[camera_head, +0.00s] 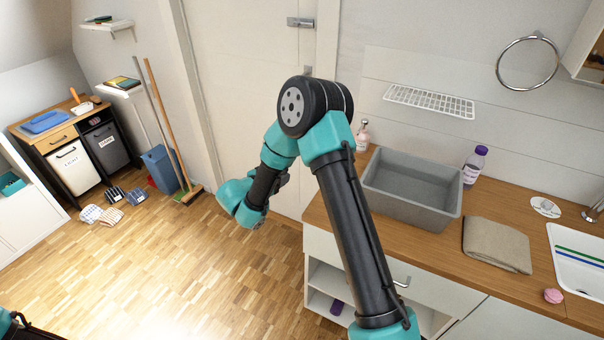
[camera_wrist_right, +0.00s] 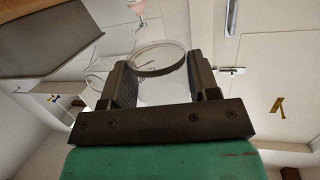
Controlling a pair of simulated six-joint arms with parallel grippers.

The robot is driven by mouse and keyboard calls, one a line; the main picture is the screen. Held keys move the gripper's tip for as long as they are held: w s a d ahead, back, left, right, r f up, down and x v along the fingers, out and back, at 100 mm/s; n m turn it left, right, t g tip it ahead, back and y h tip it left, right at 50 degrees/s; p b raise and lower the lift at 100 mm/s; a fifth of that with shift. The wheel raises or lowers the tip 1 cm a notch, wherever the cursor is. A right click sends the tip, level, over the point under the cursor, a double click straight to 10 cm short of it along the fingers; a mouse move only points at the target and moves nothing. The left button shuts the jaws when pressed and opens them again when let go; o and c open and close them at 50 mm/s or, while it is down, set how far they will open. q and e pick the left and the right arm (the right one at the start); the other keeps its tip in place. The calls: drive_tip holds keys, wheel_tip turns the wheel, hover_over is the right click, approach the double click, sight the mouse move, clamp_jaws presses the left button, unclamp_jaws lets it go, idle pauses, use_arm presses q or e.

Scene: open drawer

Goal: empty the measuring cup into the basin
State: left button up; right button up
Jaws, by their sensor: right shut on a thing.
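My right gripper (camera_wrist_right: 162,78) is shut on the clear measuring cup (camera_wrist_right: 165,90). In the right wrist view the cup's round rim shows between the two dark fingers. Its contents cannot be made out. In the head view my right arm reaches left of the counter, in front of the door. Its wrist hides the fingers and the cup there. The grey basin (camera_head: 400,207) stands on the wooden counter, to the right of my right arm and apart from it. Its inside looks empty. A grey box-like shape at the wrist view's upper left appears to be the basin.
A pink soap bottle (camera_head: 362,136) stands left of the basin, and a purple-capped bottle (camera_head: 475,165) right of it. A folded beige cloth (camera_head: 497,245), a pink item (camera_head: 553,296) and a white sink (camera_head: 580,262) are further right. A wire shelf (camera_head: 428,101) hangs above the basin.

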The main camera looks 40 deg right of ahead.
drive_tip(key=s+a+r+n+t+y, duration=0.1)
drive_tip(key=a+n+t+y, duration=0.4)
drive_tip(key=a, duration=0.9)
drive_tip(key=s+a+r+n+t+y, duration=0.1)
drive_tip(key=a+n+t+y, duration=0.4)
drive_tip(key=a, duration=1)
drive_tip(key=shift+s+r+n+t+y, duration=0.25)
drive_tip(key=shift+n+t, duration=0.35)
drive_tip(key=shift+n, duration=0.3)
drive_tip(key=shift+w, duration=0.1)
